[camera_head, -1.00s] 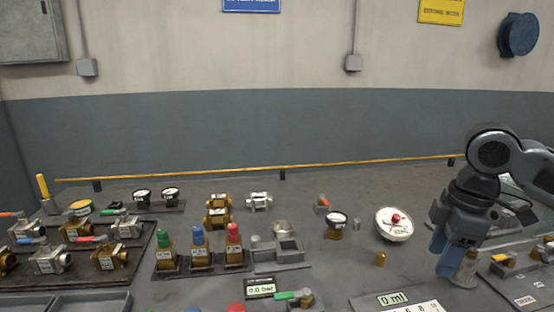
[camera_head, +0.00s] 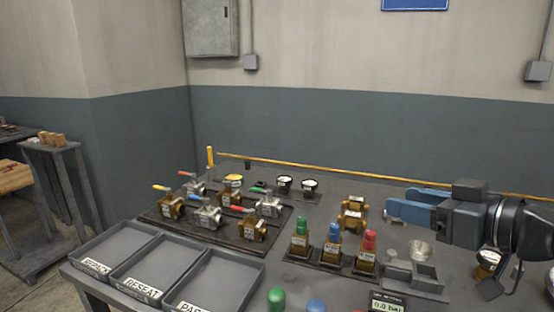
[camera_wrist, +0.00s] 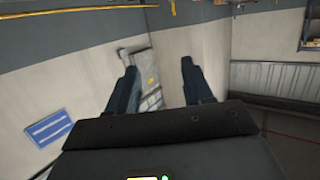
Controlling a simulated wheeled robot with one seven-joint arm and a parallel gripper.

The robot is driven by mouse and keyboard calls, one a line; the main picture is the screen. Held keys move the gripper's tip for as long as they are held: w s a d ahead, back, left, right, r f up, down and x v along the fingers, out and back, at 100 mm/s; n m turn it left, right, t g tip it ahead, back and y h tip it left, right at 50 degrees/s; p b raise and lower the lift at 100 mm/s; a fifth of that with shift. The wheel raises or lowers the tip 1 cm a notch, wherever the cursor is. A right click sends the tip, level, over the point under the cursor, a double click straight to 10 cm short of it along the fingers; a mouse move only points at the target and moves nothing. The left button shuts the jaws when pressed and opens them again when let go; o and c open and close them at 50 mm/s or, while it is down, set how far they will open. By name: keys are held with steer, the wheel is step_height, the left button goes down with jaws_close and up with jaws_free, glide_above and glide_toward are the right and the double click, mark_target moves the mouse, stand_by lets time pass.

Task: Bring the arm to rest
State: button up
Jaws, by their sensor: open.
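My gripper (camera_head: 403,206) is at the right in the head view. It is raised above the bench and its blue fingers point left, level. The fingers are apart, with nothing between them. In the wrist view my gripper (camera_wrist: 158,75) shows two dark fingers spread wide, with the wall and grey cabinet beyond. The rest of my arm runs off the right edge of the head view.
The bench holds a dark tray (camera_head: 172,229) of several valves, grey bins (camera_head: 136,286), and green-, blue- and red-topped units (camera_head: 334,246) below my gripper. A yellow rail (camera_head: 300,169) edges the back.

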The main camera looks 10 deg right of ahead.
steer(key=s+a+f+m+t+h, duration=0.1)
steer(key=a+f+m+t+h, duration=0.1)
steer(key=a+m+t, duration=0.3)
steer(key=s+a+f+m+h, duration=0.1)
steer(key=s+f+m, duration=0.1)
steer(key=s+f, duration=0.2)
steer(key=s+a+f+m+g+h, duration=0.1)
steer(key=s+a+f+m+h, duration=0.1)
steer(key=s+f, duration=0.1)
steer(key=s+a+f+m+g+h, duration=0.1)
steer(key=s+a+f+m+h, duration=0.1)
steer(key=s+f, duration=0.2)
steer(key=shift+s+a+f, duration=0.2)
steer(key=shift+s+f, duration=0.15)
steer(key=shift+s, duration=0.2)
steer(key=s+d+f+n+g, duration=0.1)
steer(key=s+f+n, duration=0.1)
steer(key=s, duration=1)
steer(key=s+d+f+n+g+y, duration=0.1)
steer(key=s+n, duration=0.3)
steer(key=s, duration=0.8)
steer(key=shift+s+d+f, duration=0.4)
steer(key=shift+d+f, duration=0.25)
steer(key=shift+f, duration=0.25)
